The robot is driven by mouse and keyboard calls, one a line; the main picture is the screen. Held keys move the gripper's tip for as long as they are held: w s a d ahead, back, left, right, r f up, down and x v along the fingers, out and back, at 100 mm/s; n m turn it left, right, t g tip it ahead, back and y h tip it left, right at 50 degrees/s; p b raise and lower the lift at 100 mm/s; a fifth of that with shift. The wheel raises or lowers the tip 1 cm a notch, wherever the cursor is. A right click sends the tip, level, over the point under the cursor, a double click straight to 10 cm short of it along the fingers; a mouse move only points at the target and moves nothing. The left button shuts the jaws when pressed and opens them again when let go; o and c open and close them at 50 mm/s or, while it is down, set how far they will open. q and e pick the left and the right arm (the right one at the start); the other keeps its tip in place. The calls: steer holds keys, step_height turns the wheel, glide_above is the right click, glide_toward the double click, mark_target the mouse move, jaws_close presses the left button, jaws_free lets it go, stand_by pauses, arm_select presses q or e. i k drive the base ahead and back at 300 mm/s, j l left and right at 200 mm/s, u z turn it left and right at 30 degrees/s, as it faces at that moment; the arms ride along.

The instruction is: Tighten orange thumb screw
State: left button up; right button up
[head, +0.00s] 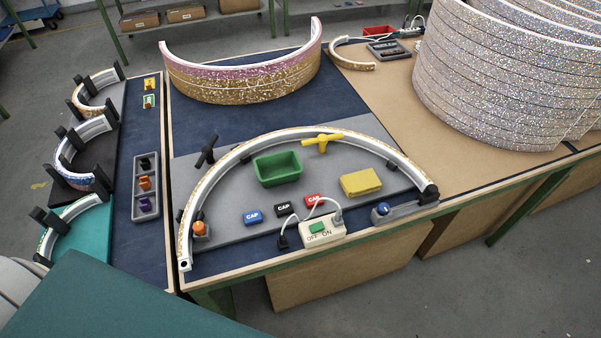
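The orange thumb screw (199,228) stands on a small grey block near the front left end of the large glitter arc (245,148). The arc lies on a grey board (222,196) with its open side toward me. A yellow T-shaped handle (322,141) and a black one (206,150) sit along the arc. A blue knob (382,209) is on a grey fixture at the right end. Neither of my grippers is in view. I cannot tell how tight the screw is.
Inside the arc are a green bin (278,168), a yellow cloth (360,182), three CAP blocks (253,217) and a switch box (320,231) with a white cable. Tall glitter rings (490,90) stand right. Smaller arcs (82,140) and a dark parts tray (146,160) are left.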

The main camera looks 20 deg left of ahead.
mark_target(198, 227)
steer(key=u, duration=1.5)
steer(key=k+l+u, duration=0.15)
steer(key=l+u, duration=0.3)
steer(key=k+l+u, duration=0.2)
steer(key=u, duration=0.25)
